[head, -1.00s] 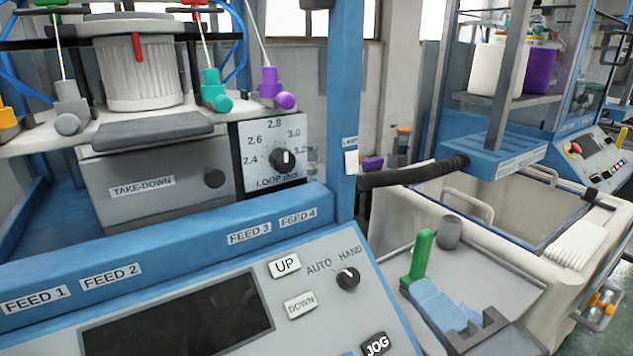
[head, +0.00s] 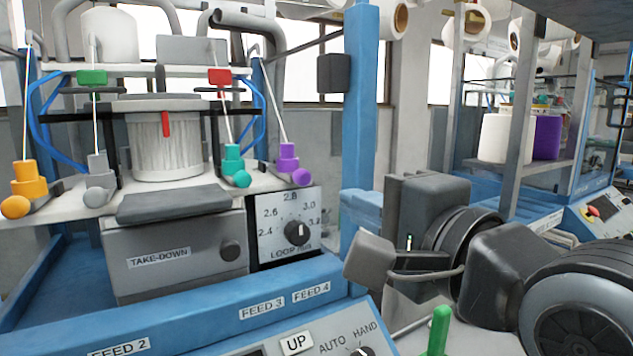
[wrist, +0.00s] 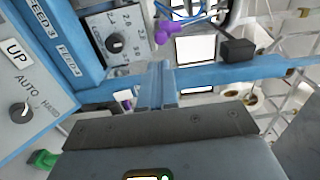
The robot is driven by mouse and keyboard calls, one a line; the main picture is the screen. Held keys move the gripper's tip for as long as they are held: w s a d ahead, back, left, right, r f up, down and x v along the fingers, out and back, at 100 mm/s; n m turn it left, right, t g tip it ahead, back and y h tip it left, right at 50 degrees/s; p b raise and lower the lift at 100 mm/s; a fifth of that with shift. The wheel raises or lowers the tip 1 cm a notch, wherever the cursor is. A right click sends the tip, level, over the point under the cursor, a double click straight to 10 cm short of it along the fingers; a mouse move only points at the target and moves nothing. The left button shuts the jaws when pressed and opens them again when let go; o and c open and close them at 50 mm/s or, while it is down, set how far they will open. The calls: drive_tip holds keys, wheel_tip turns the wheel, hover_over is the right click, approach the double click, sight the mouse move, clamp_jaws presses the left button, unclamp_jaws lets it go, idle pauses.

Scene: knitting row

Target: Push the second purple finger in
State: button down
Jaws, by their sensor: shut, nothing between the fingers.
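One purple finger (head: 289,165) sits at the right end of the light shelf, above the dial, with a rounded knob at its lower front. It also shows in the wrist view (wrist: 166,32), beyond my fingertips. I cannot make out a second purple finger in the head view. My gripper (head: 346,208) is shut and empty, in front of the blue post, to the right of the purple finger and a little lower. Its pale blue fingers (wrist: 160,66) point toward the machine in the wrist view and are apart from the purple finger. A small purple piece (wrist: 126,104) shows beside them, partly hidden.
Teal (head: 234,166), grey (head: 98,180) and orange (head: 24,190) fingers stand further left on the shelf. The dial panel (head: 285,228) is below the purple finger. The blue post (head: 361,90) rises just right of it. A green handle (head: 438,330) stands low in front.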

sight(306, 177)
drive_tip(key=p+x, duration=0.1)
drive_tip(key=x, duration=0.9)
drive_tip(key=p+x, duration=0.1)
drive_tip(key=x, duration=0.2)
drive_tip(key=shift+a+p, duration=0.1)
drive_tip(key=shift+p, duration=0.25)
drive_tip(key=shift+w+r, duration=0.1)
drive_tip(key=shift+r, duration=0.1)
